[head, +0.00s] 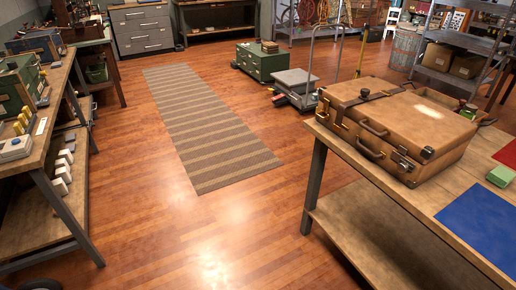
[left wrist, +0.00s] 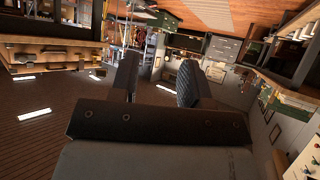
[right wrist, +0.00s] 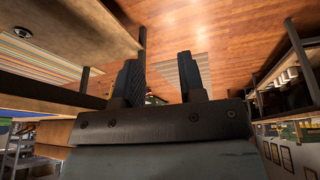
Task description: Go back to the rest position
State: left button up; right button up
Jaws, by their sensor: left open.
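Neither of my grippers shows in the head view. In the left wrist view my left gripper (left wrist: 158,74) has its two dark fingers apart, with nothing between them. In the right wrist view my right gripper (right wrist: 160,74) also has its fingers apart and is empty. Both wrist views look tilted or upside down, with the room's floor near the top. No object is held in either gripper.
A brown suitcase (head: 400,128) lies on the right table beside a small green box (head: 501,176) and a blue mat (head: 484,216). A workbench (head: 45,135) stands at left. A striped rug (head: 205,122) covers part of the open floor between. A cart (head: 296,82) stands beyond.

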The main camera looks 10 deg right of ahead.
jog(key=w+a+f+n+t+y+b, duration=0.1)
jog(key=w+a+f+t+y+b, duration=0.45)
jog(key=w+a+t+b, duration=0.4)
pick_arm(q)
jog(key=w+d+r+t+h, duration=0.2)
jog(key=d+r+t, duration=0.1)
jog(key=s+a+r+g+y+p, duration=0.1)
jog(key=r+p, duration=0.5)
jog(key=p, duration=1)
jog(key=s+a+r+g+y+p, duration=0.1)
jog(key=r+p, duration=0.6)
jog(key=p, duration=0.8)
jog(key=shift+s+a+r+g+p, duration=0.15)
jog(key=shift+s+a+g+p, duration=0.3)
jog(key=shift+a, duration=0.8)
pick_arm(e)
jog(key=s+d+r+g+h, duration=0.1)
jog(key=s+r, duration=0.1)
jog(key=r, duration=0.5)
jog(key=s+d+r+g+h, duration=0.1)
jog(key=s+d+r, duration=0.1)
jog(key=r, duration=0.5)
jog(key=shift+s, duration=0.2)
pick_arm(q)
jog(key=shift+s, duration=0.15)
pick_arm(e)
jog(key=shift+h, duration=0.25)
jog(key=shift+d, duration=0.1)
